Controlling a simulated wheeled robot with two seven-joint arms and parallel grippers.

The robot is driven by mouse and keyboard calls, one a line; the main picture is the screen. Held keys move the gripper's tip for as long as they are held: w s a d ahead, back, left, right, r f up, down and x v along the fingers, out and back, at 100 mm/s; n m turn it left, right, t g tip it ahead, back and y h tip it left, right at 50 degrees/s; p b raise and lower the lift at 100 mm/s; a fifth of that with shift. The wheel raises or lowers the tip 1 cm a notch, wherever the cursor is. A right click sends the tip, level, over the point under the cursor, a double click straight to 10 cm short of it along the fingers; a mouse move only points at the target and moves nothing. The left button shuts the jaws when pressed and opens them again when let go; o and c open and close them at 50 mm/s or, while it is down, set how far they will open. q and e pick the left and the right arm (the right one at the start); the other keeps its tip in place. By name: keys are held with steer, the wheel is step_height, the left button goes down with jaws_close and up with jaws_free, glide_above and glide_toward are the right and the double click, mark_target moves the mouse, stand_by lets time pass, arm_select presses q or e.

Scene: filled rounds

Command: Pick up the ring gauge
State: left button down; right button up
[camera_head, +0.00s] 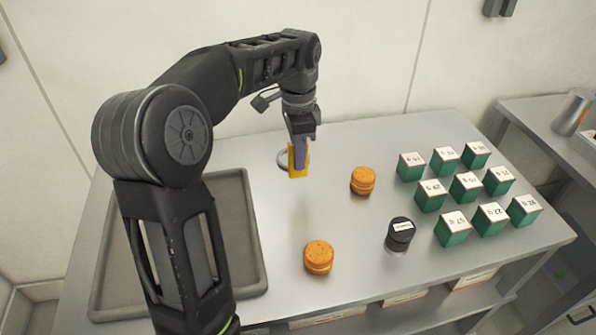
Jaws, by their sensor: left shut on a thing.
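The ring gauge (282,159) shows as a grey curved rim just left of my left gripper's fingers. My left gripper (299,164) points down, with yellow and purple at its fingers, and is shut on the ring gauge. It holds the ring above the grey table, behind and left of the orange pieces. Much of the ring is hidden behind the fingers. My right gripper is not in view.
Two orange round pieces (363,180) (318,257) and a black labelled jar (400,232) stand on the table (350,285). Several green boxes (431,197) with white numbered tops fill the right. An empty grey tray (253,232) lies left, partly behind my arm.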

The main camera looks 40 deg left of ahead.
arm_select(q)
steer(key=shift+r, duration=0.95)
steer(key=shift+r, duration=0.1)
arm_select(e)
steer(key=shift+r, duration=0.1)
